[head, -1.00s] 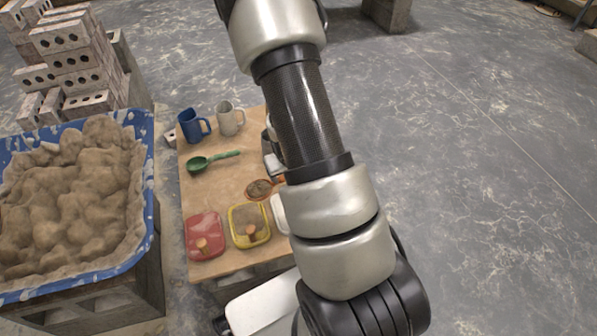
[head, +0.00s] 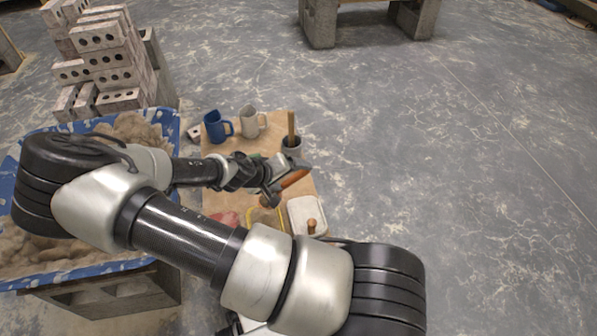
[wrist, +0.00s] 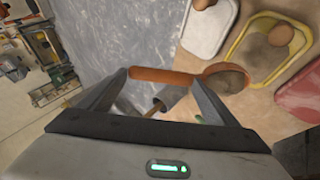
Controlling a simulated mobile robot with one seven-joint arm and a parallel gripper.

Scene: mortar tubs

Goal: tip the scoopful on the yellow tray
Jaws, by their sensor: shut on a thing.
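My gripper (wrist: 163,78) is shut on the orange handle of a scoop (wrist: 148,75). The scoop's bowl (wrist: 226,80) holds a grey-brown heap and looks about level. In the head view the orange handle (head: 296,178) sticks out right of my gripper (head: 277,186). The yellow tray (head: 281,222) lies just in front of the scoop, partly hidden by my arm. In the wrist view the yellow tray (wrist: 309,26) has grey-brown material and a round wooden knob in it. The bowl's edge is beside or over its rim; I cannot tell if the scoop is lifted.
A white tray (head: 318,212) is right of the yellow one and a red tray (wrist: 300,100) on its other side. A blue mug (head: 213,128), a grey mug (head: 250,124) and a dark pot with a wooden stick (head: 291,152) stand at the back. A blue tub (head: 172,125) is left.

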